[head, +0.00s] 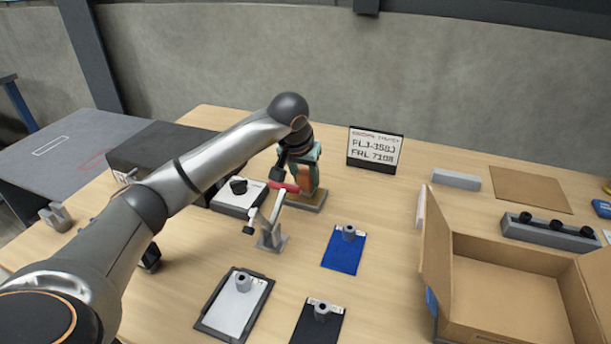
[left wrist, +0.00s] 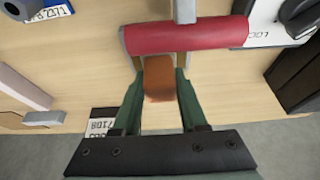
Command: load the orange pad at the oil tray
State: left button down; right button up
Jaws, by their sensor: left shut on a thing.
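The orange pad (left wrist: 160,78), brownish orange, is between the green fingers of my left gripper (left wrist: 158,75) in the left wrist view. In the head view the pad (head: 306,178) shows below my left gripper (head: 303,168), which is shut on it. A small grey-edged plate with a tan top (head: 307,200) lies under the gripper; I cannot tell if it is the oil tray or if the pad touches it. My right gripper is not in view.
The red handle (head: 283,187) belongs to a grey lever stand (head: 271,236) close to the gripper. A white sign (head: 375,150) stands behind. A blue plate (head: 343,254), a dark-framed plate (head: 212,322) and an open cardboard box (head: 505,255) are in front and right.

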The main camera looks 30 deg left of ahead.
aim_at(306, 171)
pick_arm(q)
jog(key=shift+f+b, duration=0.3)
jog(key=shift+f, duration=0.15)
dwell(0.3)
dwell(0.3)
jog(key=shift+f, duration=0.1)
dwell(0.7)
notch_tip(306, 171, up, 6)
jog(key=p, duration=0.5)
jog(key=shift+r+p, duration=0.2)
jog(key=shift+p, duration=0.1)
jog(key=shift+r+p, duration=0.35)
jog(key=shift+r, duration=0.05)
jog(key=shift+f, duration=0.1)
